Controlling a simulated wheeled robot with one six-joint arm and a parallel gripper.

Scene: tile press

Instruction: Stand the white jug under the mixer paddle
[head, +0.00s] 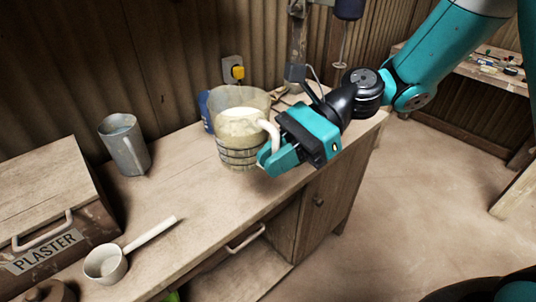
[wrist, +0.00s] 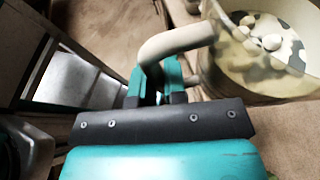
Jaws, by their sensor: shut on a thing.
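The jug (head: 240,128) is whitish and see-through, with a pale handle, dark bands low on its side and pale contents. It is upright above or on the bench; I cannot tell whether its base touches the wood. My gripper (head: 270,158) is shut on the jug's handle, at the jug's right side. In the wrist view the handle (wrist: 178,42) runs into my jaws (wrist: 158,85), and the jug (wrist: 215,75) shows lumpy pale contents. The mixer paddle (head: 340,64) hangs on a thin shaft under a dark blue motor (head: 348,8), behind and right of the jug.
A grey jug (head: 125,148) stands left on the bench (head: 185,190). A white scoop (head: 106,262) and a plaster box (head: 40,250) lie nearer. A blue item (head: 205,110) is partly hidden behind the held jug. The mixer post (head: 298,40) rises at the back.

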